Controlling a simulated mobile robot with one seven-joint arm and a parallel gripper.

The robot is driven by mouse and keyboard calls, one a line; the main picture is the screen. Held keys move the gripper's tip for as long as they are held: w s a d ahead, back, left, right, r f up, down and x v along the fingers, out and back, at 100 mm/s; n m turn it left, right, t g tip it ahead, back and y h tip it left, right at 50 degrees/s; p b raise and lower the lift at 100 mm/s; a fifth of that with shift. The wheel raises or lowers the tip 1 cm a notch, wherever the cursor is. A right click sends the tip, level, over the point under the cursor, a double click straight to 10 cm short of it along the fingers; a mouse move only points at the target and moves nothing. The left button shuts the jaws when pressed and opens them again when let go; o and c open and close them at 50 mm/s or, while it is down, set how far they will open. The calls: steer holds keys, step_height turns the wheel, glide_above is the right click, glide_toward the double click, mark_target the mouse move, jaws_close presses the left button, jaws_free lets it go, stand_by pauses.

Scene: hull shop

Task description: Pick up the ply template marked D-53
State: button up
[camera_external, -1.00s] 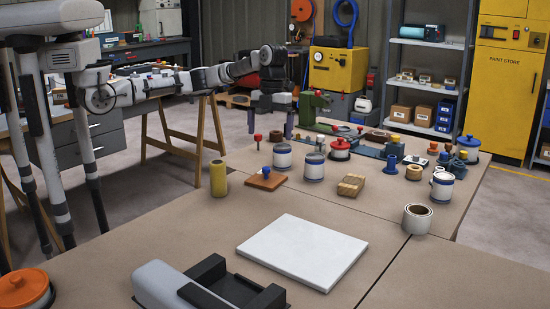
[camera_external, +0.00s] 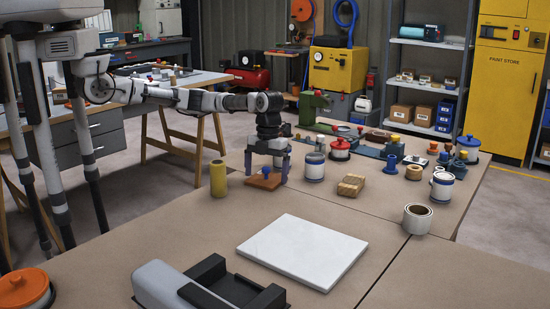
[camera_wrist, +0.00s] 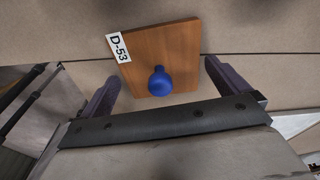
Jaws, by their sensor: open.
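The ply template marked D-53 (camera_wrist: 165,48) is a flat brown wooden plate with a round blue knob (camera_wrist: 160,82) on top and a white label at one corner in the wrist view. In the external view the template (camera_external: 262,183) lies flat on the brown bench. My gripper (camera_external: 267,178) points down over it, fingers spread to either side of the knob. In the wrist view my gripper's two purple-grey fingers (camera_wrist: 160,85) stand wide apart, with the knob between them and not visibly touched. The gap between fingertips and plate is hard to judge.
A yellow cylinder (camera_external: 218,178) stands just left of the template. A white slab (camera_external: 303,250) lies in front. Several pots and tools crowd the bench's far end.

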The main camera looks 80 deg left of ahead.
steer(key=shift+f, duration=0.2)
steer(key=c, duration=0.7)
steer(key=shift+c, duration=0.2)
steer(key=shift+r, duration=0.2)
